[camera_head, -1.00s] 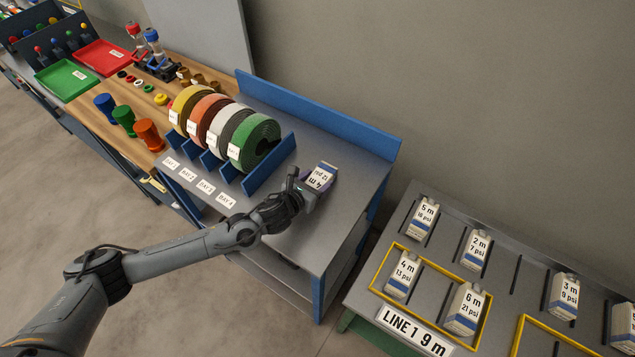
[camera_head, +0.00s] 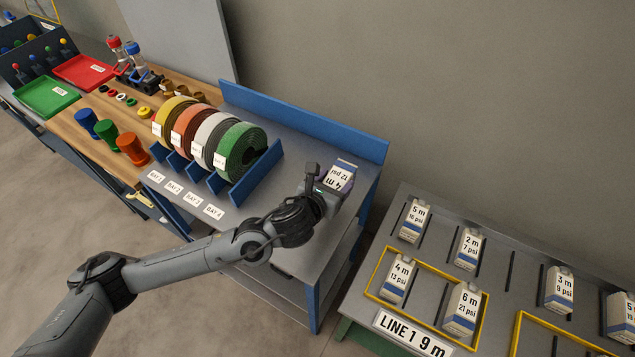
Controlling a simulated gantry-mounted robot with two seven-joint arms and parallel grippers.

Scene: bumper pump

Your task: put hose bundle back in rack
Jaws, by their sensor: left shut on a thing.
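My left gripper (camera_head: 326,192) is shut on a white and blue hose bundle (camera_head: 341,177) labelled 4 m, 12 psi, and holds it near the right end of the metal bench top. The gripper covers part of the bundle, and I cannot tell how far it is above the bench. The rack (camera_head: 448,265) at lower right has dark slots, with several similar labelled bundles standing in it, such as 5 m (camera_head: 414,220), 2 m (camera_head: 469,247) and 4 m, 13 psi (camera_head: 397,279). Some slots are empty. My right gripper is not in view.
Coiled yellow, orange, white and green (camera_head: 242,152) belts stand in blue dividers on the bench. A blue rail (camera_head: 310,122) edges its back. Yellow frames (camera_head: 485,318) surround some rack slots. A gap of floor separates bench and rack.

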